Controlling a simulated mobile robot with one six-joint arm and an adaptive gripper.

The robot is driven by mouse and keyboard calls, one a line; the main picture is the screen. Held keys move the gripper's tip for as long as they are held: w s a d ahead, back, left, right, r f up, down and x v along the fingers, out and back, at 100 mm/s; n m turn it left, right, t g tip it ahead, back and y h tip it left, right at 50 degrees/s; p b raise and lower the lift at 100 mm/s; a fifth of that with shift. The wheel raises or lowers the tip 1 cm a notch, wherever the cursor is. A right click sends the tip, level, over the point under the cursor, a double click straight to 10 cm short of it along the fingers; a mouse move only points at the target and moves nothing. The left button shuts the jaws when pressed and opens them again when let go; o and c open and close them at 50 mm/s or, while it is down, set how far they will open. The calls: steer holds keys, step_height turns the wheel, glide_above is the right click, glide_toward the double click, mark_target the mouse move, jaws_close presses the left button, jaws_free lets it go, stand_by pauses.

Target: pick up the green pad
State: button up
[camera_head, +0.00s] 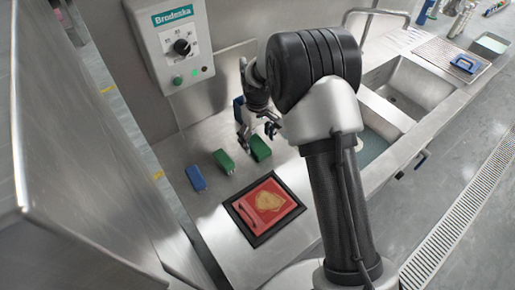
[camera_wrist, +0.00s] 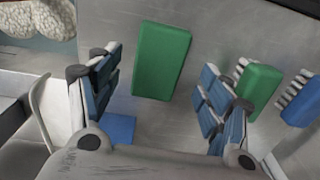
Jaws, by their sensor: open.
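The green pad (camera_wrist: 161,60) is a plain green block in the wrist view, lying on the steel counter and seen in the gap between my fingers. It also shows in the head view (camera_head: 260,148), close to my fingertips. My gripper (camera_head: 258,136) is open and empty, pointing down at the counter; in the wrist view its blue-lined fingers (camera_wrist: 158,66) stand apart on either side of the pad. The pad looks a little beyond the fingertips. I cannot tell the exact height between them.
A green brush (camera_head: 223,162) and a blue brush (camera_head: 196,178) lie beside the pad. A blue block (camera_wrist: 118,128) lies near my left finger in the wrist view. A red board (camera_head: 279,213) is in front, a control box (camera_head: 176,47) behind, sinks (camera_head: 415,82) to the right.

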mark_target(257, 144)
steer(key=f, duration=0.1)
steer(key=f+b, duration=0.1)
steer(key=f, duration=0.1)
steer(key=shift+w+f, duration=0.2)
steer(key=shift+f, duration=0.1)
steer(key=shift+r, duration=0.1)
steer(key=shift+c, duration=0.6)
steer(key=c, duration=0.9)
steer(key=shift+o, duration=0.2)
step_height(257, 144, up, 20)
steer(key=p, duration=0.5)
steer(key=shift+p, duration=0.4)
